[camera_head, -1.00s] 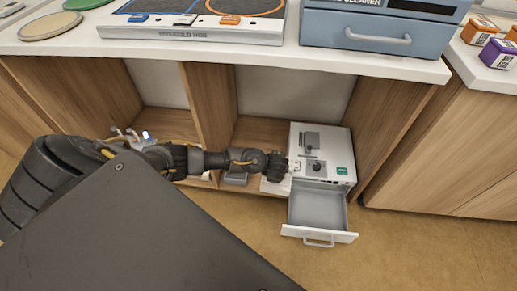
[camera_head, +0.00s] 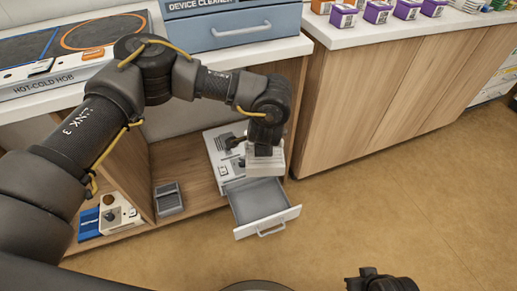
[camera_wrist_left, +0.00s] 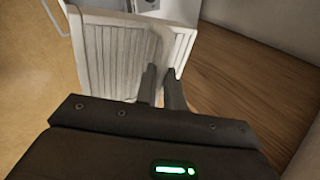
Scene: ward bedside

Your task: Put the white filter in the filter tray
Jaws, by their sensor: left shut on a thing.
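My left gripper (camera_head: 265,149) reaches down over the right side of the white machine (camera_head: 217,160) in the open cabinet. It is shut on the white filter (camera_head: 270,164), a pale ribbed block. The filter is held above the machine's front right part, near the back of the pulled-out drawer. In the left wrist view the filter (camera_wrist_left: 110,50) shows its ribs, with the fingers (camera_wrist_left: 161,88) at its near side. The filter tray (camera_head: 268,231) is the open, empty grey drawer with a white front. A dark part of my right gripper (camera_head: 380,281) shows at the bottom edge; its fingers are unclear.
A wooden cabinet side (camera_head: 298,105) stands close right of the machine. A grey pedal-like device (camera_head: 168,199) and a small white device (camera_head: 119,214) are on the cabinet floor at left. The blue device cleaner (camera_head: 235,29) is on the counter above. The floor in front is clear.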

